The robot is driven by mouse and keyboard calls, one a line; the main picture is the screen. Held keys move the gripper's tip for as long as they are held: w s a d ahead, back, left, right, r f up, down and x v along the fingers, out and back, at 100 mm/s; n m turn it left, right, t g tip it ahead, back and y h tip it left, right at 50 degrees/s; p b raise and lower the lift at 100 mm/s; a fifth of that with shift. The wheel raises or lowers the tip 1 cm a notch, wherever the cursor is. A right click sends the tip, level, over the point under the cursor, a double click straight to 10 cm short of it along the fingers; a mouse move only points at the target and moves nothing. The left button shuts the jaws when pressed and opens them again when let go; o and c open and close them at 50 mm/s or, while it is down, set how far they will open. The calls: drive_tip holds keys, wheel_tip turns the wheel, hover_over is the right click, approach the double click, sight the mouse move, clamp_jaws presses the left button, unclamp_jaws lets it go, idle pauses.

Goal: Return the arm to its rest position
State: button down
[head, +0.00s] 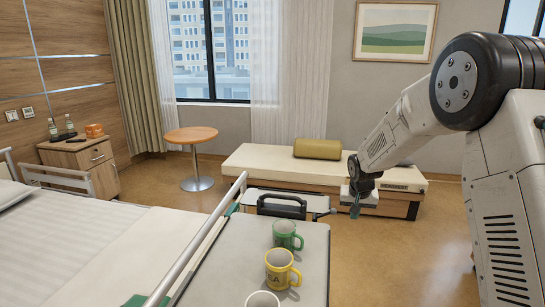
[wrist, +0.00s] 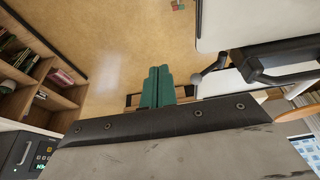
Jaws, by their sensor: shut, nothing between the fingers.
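My arm comes in from the right in the head view, bent at a large dark joint, with its forearm sloping down to the left. My gripper (head: 355,209) hangs at its end, pointing down, in front of the daybed and right of the overbed table (head: 219,270). In the wrist view the green fingers of my gripper (wrist: 158,72) lie side by side, shut and empty, above the tan floor. On the overbed table stand a green mug (head: 285,237), a yellow mug (head: 279,268) and a white cup (head: 262,300) cut off by the frame's lower edge.
A bed (head: 70,245) with a side rail fills the left. A daybed (head: 270,168) with an olive bolster (head: 317,148) stands by the wall, near a round table (head: 191,134). Shelves (wrist: 38,75) show left in the wrist view. Open floor (head: 400,262) lies right of the overbed table.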

drive_tip(key=s+a+r+n, duration=0.1)
drive_tip(key=s+r, duration=0.5)
drive_tip(key=s, duration=1)
drive_tip(key=s+a+r+n+g, duration=0.1)
drive_tip(key=s+r, duration=0.5)
drive_tip(key=s, duration=0.9)
drive_tip(key=s+a+r+n+g+y, duration=0.1)
drive_tip(key=s+r, duration=0.5)
drive_tip(key=s, duration=1)
drive_tip(key=shift+s+a, duration=0.35)
drive_tip(key=shift+a, duration=0.2)
